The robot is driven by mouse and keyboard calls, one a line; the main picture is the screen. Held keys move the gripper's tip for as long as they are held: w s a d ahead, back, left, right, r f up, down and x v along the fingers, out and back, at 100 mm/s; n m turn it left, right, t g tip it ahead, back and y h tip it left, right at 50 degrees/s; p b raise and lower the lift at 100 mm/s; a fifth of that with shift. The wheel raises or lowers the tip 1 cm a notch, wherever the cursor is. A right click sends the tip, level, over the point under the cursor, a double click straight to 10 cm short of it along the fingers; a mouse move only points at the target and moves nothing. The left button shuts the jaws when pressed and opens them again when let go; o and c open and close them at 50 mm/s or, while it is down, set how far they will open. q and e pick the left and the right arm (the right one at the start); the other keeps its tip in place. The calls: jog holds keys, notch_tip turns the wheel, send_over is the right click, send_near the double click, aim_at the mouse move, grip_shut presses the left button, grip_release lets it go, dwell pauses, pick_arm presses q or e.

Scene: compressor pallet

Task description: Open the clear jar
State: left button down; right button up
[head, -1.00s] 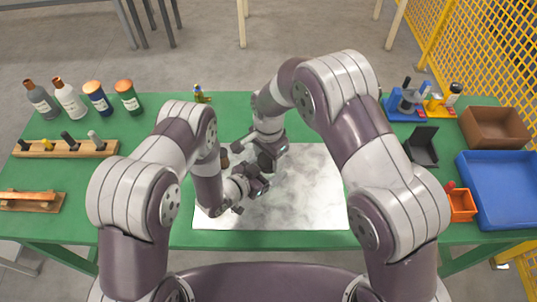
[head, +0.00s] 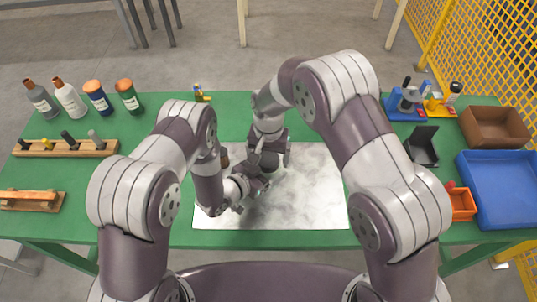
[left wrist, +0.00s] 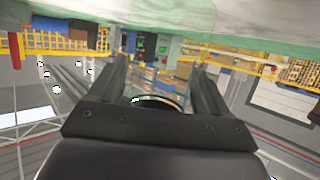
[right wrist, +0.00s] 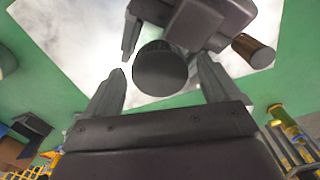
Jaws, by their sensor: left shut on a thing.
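The jar's dark round lid (right wrist: 160,72) shows in the right wrist view, between the fingers of my right gripper (right wrist: 162,75). These fingers are open, one on each side, with a small gap to the lid. In the head view my right gripper (head: 268,152) points down just above my left gripper (head: 262,180). My left gripper is shut on the jar, which it holds above the marble mat. In the left wrist view a dark curved rim (left wrist: 155,99) shows between the left fingers (left wrist: 160,75). The jar's clear body is mostly hidden.
The pale marble mat (head: 310,200) lies on the green table (head: 325,238). A brown cylinder (head: 224,158) stands by the mat's left edge, near the grippers. Several bottles (head: 98,98) and a wooden peg rack (head: 70,149) are at left, bins (head: 497,125) at right.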

jog(key=shift+r, duration=0.1)
notch_tip(320, 180, up, 4)
jog(key=shift+r, duration=0.15)
jog(key=shift+c, duration=0.5)
jog(key=shift+r+m, duration=0.3)
jog(key=shift+m, duration=0.1)
notch_tip(320, 180, up, 2)
jog(key=m, duration=0.5)
jog(key=shift+r, duration=0.25)
jog(key=shift+f+m, duration=0.2)
jog(key=shift+m, duration=0.3)
notch_tip(320, 180, down, 7)
jog(key=shift+f, duration=0.1)
jog(key=c, duration=1.1)
jog(key=n, duration=0.6)
jog(key=shift+n, duration=0.4)
